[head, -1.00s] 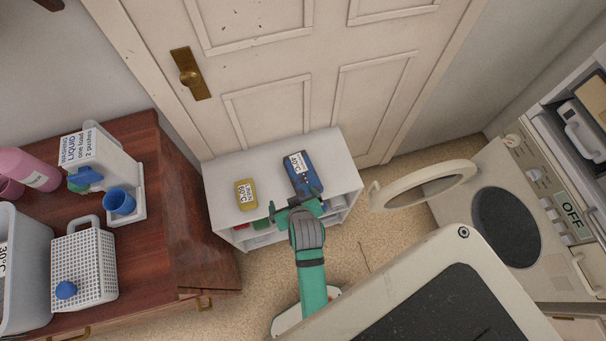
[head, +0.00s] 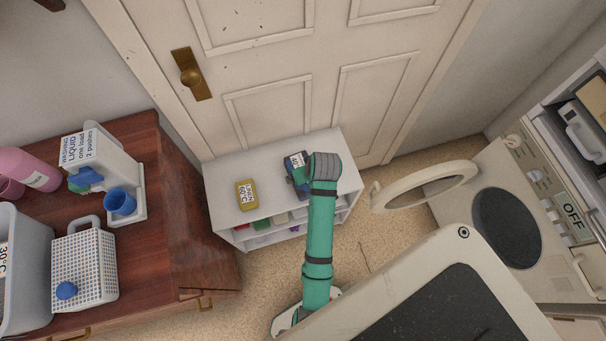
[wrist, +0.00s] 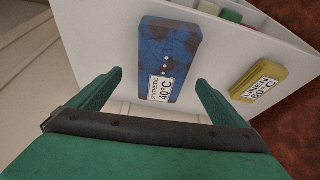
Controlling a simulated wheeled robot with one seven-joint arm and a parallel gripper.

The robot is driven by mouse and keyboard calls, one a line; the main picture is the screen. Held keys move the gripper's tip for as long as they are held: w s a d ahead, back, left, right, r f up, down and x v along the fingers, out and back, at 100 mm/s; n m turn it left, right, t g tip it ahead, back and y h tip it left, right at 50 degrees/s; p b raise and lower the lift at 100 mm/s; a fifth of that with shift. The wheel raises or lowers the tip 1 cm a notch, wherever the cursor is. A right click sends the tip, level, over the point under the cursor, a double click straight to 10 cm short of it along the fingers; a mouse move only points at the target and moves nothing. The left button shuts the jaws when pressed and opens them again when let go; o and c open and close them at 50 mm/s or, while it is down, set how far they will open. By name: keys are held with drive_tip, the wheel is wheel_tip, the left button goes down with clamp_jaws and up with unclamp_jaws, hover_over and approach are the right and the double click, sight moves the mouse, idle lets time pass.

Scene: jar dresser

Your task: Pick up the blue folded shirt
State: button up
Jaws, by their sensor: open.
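The blue folded shirt (wrist: 169,54) lies flat on top of the white shelf unit, with a white label reading synthetic 40°C. In the head view the blue shirt (head: 290,163) is mostly hidden behind my arm. My gripper (wrist: 160,78) is open and empty in the wrist view. Its two green fingers are spread on either side of the label end of the shirt, and no contact shows.
A yellow folded item (head: 246,195) labelled linen 60°C lies on the same white shelf unit (head: 225,175), left of the shirt. A door stands behind. A washing machine with an open round door (head: 424,186) is right. A brown dresser (head: 165,225) with containers is left.

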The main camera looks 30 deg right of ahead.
sight(292, 162)
drive_tip(key=shift+a+x, duration=0.1)
drive_tip(key=shift+x, duration=1.35)
drive_tip(key=shift+a+x, duration=0.15)
drive_tip(key=shift+x, duration=1.25)
drive_tip(key=shift+w, duration=0.15)
drive_tip(key=shift+c, duration=0.7)
drive_tip(key=c, duration=1.1)
drive_tip(key=shift+r, duration=0.15)
